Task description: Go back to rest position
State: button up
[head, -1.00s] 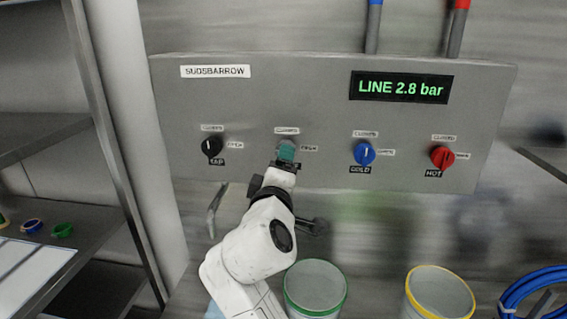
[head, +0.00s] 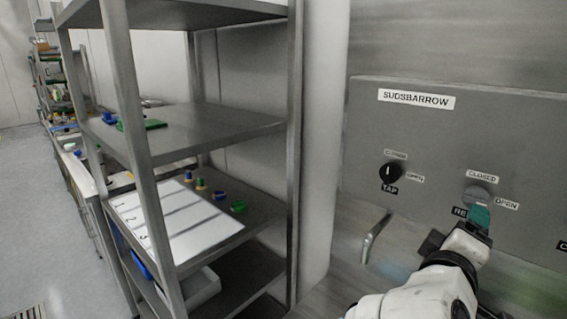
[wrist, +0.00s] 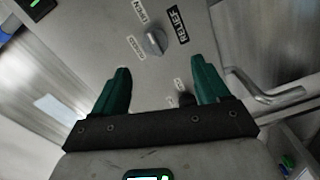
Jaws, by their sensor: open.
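My gripper (head: 478,216) is in front of the grey SUDSBARROW panel (head: 440,125), close to the grey relief knob (head: 480,194). In the wrist view my gripper (wrist: 160,85) has its two green fingers spread apart with nothing between them. The relief knob (wrist: 155,41) shows beyond the fingertips, clear of them, beside the labels OPEN, CLOSED and RELIEF. The black tap knob (head: 390,172) is to the left on the panel.
A steel shelf rack (head: 210,130) stands left of the panel, with a white numbered sheet (head: 160,228) and small coloured parts on it. A curved metal spout (head: 376,238) hangs below the panel. Open floor (head: 45,220) lies at the far left.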

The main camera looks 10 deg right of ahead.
jog(key=s+f+m+g+y, duration=0.1)
jog(key=s+f+g+y, duration=0.2)
jog(key=f, duration=0.8)
jog(key=s+f+m+g+y, duration=0.1)
jog(key=s+f+y, duration=0.35)
jog(key=f, duration=0.75)
jog(key=s+a+f+m+g+y, duration=0.1)
jog(key=s+a+f+g+y, duration=0.2)
jog(key=s+f, duration=0.5)
jog(key=s+a+f+m+g+y, duration=0.1)
jog(key=s+a+f+g+y, duration=0.2)
jog(key=s, duration=0.9)
notch_tip(320, 180, down, 5)
jog(key=shift+a+r+m, duration=0.15)
jog(key=shift+a+m, duration=0.25)
jog(key=shift+a, duration=0.85)
